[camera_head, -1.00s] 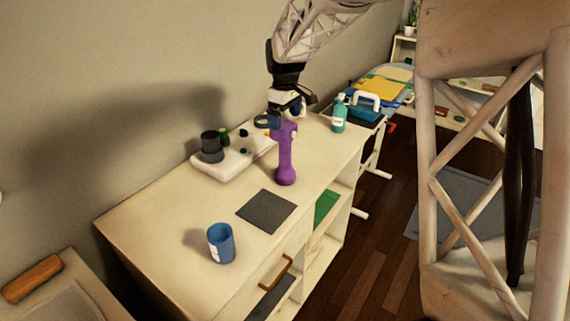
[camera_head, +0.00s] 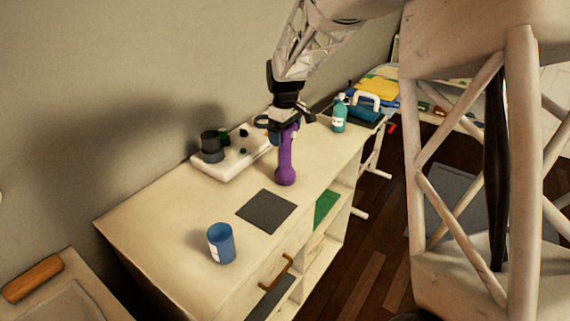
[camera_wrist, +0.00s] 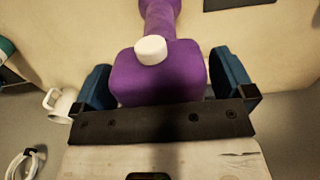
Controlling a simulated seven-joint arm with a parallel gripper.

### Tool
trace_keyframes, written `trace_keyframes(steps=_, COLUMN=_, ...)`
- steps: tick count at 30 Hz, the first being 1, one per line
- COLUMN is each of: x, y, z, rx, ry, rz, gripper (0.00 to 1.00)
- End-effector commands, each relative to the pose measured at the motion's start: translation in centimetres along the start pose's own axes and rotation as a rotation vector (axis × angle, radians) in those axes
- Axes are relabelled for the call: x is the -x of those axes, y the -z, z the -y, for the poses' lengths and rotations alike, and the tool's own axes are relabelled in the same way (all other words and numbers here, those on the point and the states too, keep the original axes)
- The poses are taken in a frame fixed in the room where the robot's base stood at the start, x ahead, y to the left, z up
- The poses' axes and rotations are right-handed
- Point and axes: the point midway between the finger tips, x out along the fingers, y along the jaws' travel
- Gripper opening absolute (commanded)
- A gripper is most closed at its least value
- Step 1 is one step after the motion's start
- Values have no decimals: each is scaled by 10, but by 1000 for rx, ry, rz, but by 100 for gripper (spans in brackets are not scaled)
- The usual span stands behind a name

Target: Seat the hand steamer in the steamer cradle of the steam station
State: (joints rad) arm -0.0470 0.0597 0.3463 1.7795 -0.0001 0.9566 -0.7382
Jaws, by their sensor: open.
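The purple hand steamer (camera_head: 286,160) stands upright on the pale cabinet top, right of the steam station. The wrist view shows its purple head (camera_wrist: 158,75) with a white round knob. My gripper (camera_head: 281,124) is at the steamer's head from above. Its blue fingers (camera_wrist: 160,82) are open, one on each side of the head, with a visible gap at least on the right. The steam station (camera_head: 225,168) is a white base at the wall side of the cabinet top. It carries a dark round cup-like holder (camera_head: 211,146) and small green and dark parts. I cannot tell which part is the cradle.
A dark square mat (camera_head: 266,211) and a blue cup (camera_head: 221,243) are nearer on the cabinet top (camera_head: 160,225). A teal bottle (camera_head: 339,114) stands at the far end. An ironing board with folded cloths (camera_head: 378,85) is beyond. The top around the mat is clear.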

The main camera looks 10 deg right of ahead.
Motion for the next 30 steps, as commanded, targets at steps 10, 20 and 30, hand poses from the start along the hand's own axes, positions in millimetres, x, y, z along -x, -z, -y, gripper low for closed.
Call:
trace_keyframes(steps=10, x=0, y=0, z=0, rx=0, ry=0, rz=0, gripper=100)
trace_keyframes(steps=20, x=0, y=0, z=0, rx=0, ry=0, rz=0, gripper=54)
trace_keyframes(steps=30, x=1, y=0, z=0, rx=0, ry=-1, rz=-1, gripper=21)
